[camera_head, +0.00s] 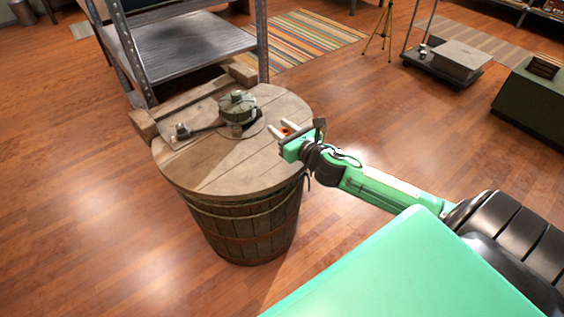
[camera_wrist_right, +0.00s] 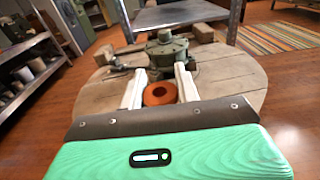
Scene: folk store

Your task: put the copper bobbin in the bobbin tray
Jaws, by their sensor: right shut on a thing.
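The copper bobbin (camera_wrist_right: 160,94) is an orange-brown ring between the two pale fingers of my right gripper (camera_wrist_right: 159,88) in the right wrist view. In the head view the bobbin (camera_head: 286,130) shows as a small orange spot between the fingers. My right gripper (camera_head: 282,130) is shut on it, over the right edge of a round wooden barrel top (camera_head: 225,175). I cannot tell the gap between the bobbin and the wood. I cannot make out a bobbin tray in either view. My left gripper is not in view.
A grey-green metal mechanism with a crank (camera_head: 237,108) stands on the barrel top, just beyond the gripper. A metal shelf rack (camera_head: 180,40) rises behind the barrel. A low trolley (camera_head: 440,70) and a dark green box (camera_head: 535,105) stand at right. Wooden floor around the barrel is open.

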